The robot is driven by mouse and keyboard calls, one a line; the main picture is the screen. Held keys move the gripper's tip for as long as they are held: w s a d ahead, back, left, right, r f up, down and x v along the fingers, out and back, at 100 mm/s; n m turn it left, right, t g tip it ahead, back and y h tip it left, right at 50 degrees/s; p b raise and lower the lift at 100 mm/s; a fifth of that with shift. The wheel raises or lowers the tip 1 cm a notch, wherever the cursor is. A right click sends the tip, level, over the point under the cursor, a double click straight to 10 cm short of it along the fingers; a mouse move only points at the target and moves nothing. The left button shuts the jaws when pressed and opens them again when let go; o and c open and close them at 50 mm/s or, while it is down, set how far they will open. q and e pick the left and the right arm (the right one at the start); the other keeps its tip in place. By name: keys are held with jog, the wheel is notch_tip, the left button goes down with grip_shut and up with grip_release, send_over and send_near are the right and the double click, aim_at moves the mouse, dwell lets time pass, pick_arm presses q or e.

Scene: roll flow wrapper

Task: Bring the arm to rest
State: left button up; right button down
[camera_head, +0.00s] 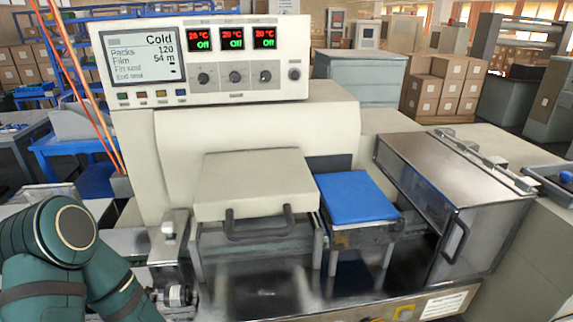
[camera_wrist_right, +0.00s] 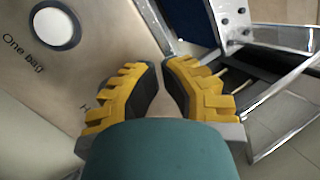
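A teal arm of mine (camera_head: 60,265) comes in at the lower left of the head view, bent at a round joint; no gripper shows on it there. My right gripper (camera_wrist_right: 161,66) shows in the right wrist view with yellow ribbed fingers and dark inner pads. A narrow gap lies between its fingers and nothing is held in it. Below it are a metal panel marked "One bag" (camera_wrist_right: 75,75) with a round white button (camera_wrist_right: 57,26), and a metal frame. My left gripper is not in view.
The flow wrapper (camera_head: 270,130) fills the middle, with a control screen (camera_head: 146,58) reading "Cold", a closed beige cover (camera_head: 255,183) and a blue pad (camera_head: 357,197). Cartons (camera_head: 440,88) are stacked behind.

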jog(key=s+a+n+g+y, duration=0.55)
jog(key=a+g, duration=0.35)
jog(key=a, duration=0.2)
jog(key=s+a+n+g+y, duration=0.4)
jog(key=a+n+g+y, duration=0.3)
jog(key=a, duration=0.3)
jog(key=s+f+n+g+h, duration=0.3)
jog(key=s+g+h, duration=0.3)
jog(key=s+g, duration=0.25)
jog(key=w+d+r+n+t+h, duration=0.2)
jog(key=w+d+r+t+h, duration=0.1)
jog(key=h, duration=0.3)
jog(key=shift+w+d+r+t+h, duration=0.25)
jog(key=shift+d+r+t+h, duration=0.1)
jog(key=shift+r+t, duration=0.5)
